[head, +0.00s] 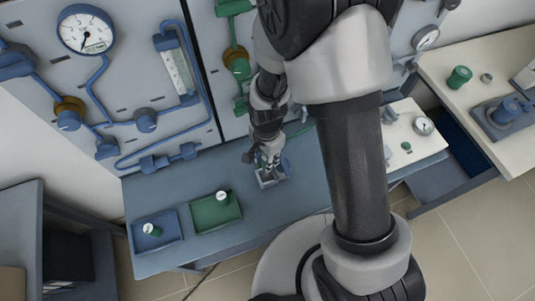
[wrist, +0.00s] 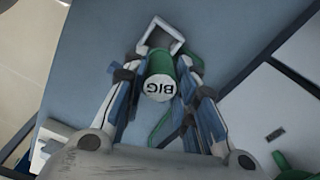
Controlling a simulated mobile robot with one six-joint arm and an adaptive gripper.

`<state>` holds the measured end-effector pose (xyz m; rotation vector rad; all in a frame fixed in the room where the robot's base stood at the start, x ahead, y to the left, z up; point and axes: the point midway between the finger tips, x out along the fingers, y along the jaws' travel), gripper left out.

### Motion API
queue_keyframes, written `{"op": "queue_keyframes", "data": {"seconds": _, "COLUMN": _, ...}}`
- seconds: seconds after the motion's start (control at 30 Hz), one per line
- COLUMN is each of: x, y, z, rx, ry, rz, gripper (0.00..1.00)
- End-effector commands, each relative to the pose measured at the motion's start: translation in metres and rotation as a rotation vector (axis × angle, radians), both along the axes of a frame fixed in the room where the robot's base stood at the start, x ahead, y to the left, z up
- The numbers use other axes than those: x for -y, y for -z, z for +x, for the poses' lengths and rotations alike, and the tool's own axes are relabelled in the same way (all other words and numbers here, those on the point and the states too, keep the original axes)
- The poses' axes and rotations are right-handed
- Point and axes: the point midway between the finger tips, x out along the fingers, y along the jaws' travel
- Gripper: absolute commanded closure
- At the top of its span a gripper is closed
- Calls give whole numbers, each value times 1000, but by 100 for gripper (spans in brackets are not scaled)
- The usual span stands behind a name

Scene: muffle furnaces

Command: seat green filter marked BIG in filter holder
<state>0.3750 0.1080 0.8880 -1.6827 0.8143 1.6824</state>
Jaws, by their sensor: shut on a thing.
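The green filter (wrist: 158,66) has a white end cap marked BIG. It sits between the fingers of my gripper (wrist: 160,84), which is shut on its sides. A light grey open frame, likely the filter holder (wrist: 165,26), shows just beyond the filter in the wrist view. In the head view the holder (head: 268,181) lies on the blue bench, directly under my gripper (head: 268,166). The held filter is hidden there by my gripper. I cannot tell whether the filter touches the holder.
A green tray (head: 201,225) and a blue tray (head: 170,239) on the bench each hold a white-capped filter. Panels with blue and green pipework and a gauge (head: 86,30) stand behind. A pale bench (head: 500,130) with fittings is at the right.

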Motion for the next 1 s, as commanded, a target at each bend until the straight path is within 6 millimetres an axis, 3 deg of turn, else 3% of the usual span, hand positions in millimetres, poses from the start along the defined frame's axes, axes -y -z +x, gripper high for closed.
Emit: {"op": "queue_keyframes", "data": {"seconds": 1.0, "x": 0, "y": 77, "z": 0, "rx": 0, "ry": -3, "rz": 0, "gripper": 98}}
